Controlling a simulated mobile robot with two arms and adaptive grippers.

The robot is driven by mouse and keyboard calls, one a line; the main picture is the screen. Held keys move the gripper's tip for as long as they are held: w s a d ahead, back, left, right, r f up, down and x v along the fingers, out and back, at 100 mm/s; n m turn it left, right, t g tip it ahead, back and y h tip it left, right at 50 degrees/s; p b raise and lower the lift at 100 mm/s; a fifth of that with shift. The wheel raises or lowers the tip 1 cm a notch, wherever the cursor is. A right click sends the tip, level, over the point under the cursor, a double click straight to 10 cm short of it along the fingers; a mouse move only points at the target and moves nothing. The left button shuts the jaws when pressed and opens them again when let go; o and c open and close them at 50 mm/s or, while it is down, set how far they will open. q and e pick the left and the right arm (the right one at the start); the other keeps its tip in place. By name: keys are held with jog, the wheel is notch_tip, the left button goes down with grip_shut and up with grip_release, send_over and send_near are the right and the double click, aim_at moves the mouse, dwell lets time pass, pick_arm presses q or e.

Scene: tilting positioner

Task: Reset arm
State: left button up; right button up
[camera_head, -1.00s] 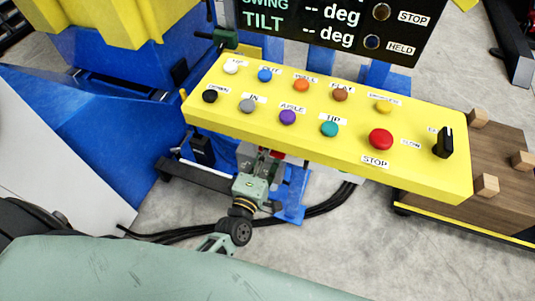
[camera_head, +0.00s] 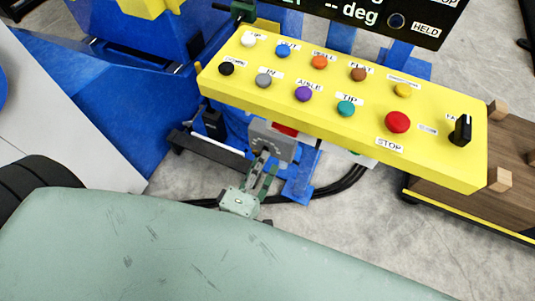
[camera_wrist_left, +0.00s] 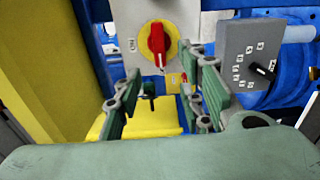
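The yellow control panel (camera_head: 340,125) carries coloured buttons, a red STOP button (camera_head: 397,122) and a black selector knob (camera_head: 460,130). In the left wrist view the left gripper (camera_wrist_left: 160,90) is also open. Beyond its fingers, a red rotary switch (camera_wrist_left: 157,42) with a yellow disc sits on a pale plate. A grey dial box (camera_wrist_left: 250,62) with a black pointer is at the right. My right gripper is not in view.
A dark display (camera_head: 375,18) stands behind the panel. Blue machinery (camera_head: 125,75) fills the upper left. A wooden-topped cart (camera_head: 510,165) with wooden blocks is at the right. Black cables (camera_head: 340,187) cross the concrete floor below the panel.

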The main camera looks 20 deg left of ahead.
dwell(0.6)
pick_arm(q)
jog(key=s+f+m+g+h, duration=0.1)
jog(key=s+f+m+g, duration=0.25)
jog(key=f, duration=0.55)
jog(key=s+f+m+g, duration=0.2)
jog(key=s+f+m, duration=0.15)
jog(key=f, duration=0.55)
jog(key=s+f+m+g+h, duration=0.1)
jog(key=s+f+m+g, duration=0.2)
jog(key=f, duration=0.6)
jog(key=s+a+f+m+g+y, duration=0.1)
jog(key=s+a+f+m+g, duration=0.2)
jog(key=s+f, duration=0.4)
jog(key=s+a+f+m+g+y, duration=0.1)
jog(key=s+a+f+m+g, duration=0.3)
jog(key=s, duration=1)
notch_tip(320, 180, down, 4)
jog(key=m+g, duration=0.1)
jog(key=m, duration=0.2)
jog(key=shift+a+y, duration=0.2)
jog(key=shift+y, duration=0.1)
jog(key=shift+g, duration=0.25)
